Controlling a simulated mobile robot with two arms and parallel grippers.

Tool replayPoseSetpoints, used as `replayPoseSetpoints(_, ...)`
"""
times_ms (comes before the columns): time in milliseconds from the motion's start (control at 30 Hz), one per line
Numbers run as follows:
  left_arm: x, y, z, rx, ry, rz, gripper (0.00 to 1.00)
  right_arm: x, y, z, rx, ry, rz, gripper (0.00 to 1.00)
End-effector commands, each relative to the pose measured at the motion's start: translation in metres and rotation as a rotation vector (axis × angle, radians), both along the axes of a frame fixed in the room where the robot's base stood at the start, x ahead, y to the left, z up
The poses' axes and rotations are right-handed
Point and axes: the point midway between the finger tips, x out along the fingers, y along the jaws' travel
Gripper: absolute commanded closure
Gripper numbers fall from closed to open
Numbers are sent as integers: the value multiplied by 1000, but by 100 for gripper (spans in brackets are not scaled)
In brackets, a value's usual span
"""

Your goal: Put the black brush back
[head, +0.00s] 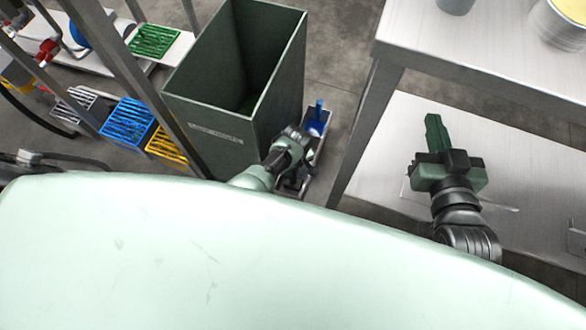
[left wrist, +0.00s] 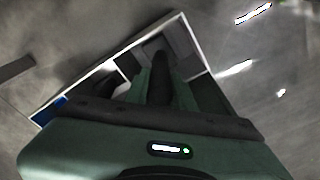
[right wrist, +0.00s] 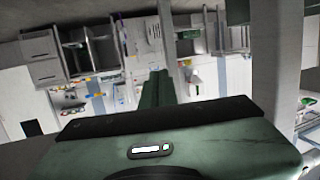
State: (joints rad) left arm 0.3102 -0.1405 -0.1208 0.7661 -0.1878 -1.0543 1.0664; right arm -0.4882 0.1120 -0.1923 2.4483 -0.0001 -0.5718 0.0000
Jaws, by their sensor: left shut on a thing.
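My left gripper (head: 299,133) is shut on the black brush, over a narrow compartmented holder (head: 324,138) beside the green waste bin. In the left wrist view the brush's dark handle (left wrist: 160,78) shows between the two green fingers, above the light-rimmed holder (left wrist: 105,66). The brush's lower end is hidden, so I cannot tell whether it touches the holder's floor. A blue brush (head: 318,118) stands upright in the holder's far compartment. My right gripper (head: 434,132) is shut and empty, away to the right over the table's lower shelf.
The tall green bin (head: 203,126) stands close on the left of the holder. A steel table (head: 440,45) with a leg and a lower shelf (head: 520,150) is to the right. Blue (head: 127,122) and green (head: 155,40) racks lie at the left. A pale green surface fills the front.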

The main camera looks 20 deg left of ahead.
Motion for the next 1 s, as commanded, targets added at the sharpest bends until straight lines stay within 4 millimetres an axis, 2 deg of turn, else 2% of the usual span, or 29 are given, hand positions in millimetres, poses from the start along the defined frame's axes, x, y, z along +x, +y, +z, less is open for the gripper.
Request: replayPoseSetpoints(1000,1,0,-5,0,-1,0,100,5,5,21,27,-105,8,100)
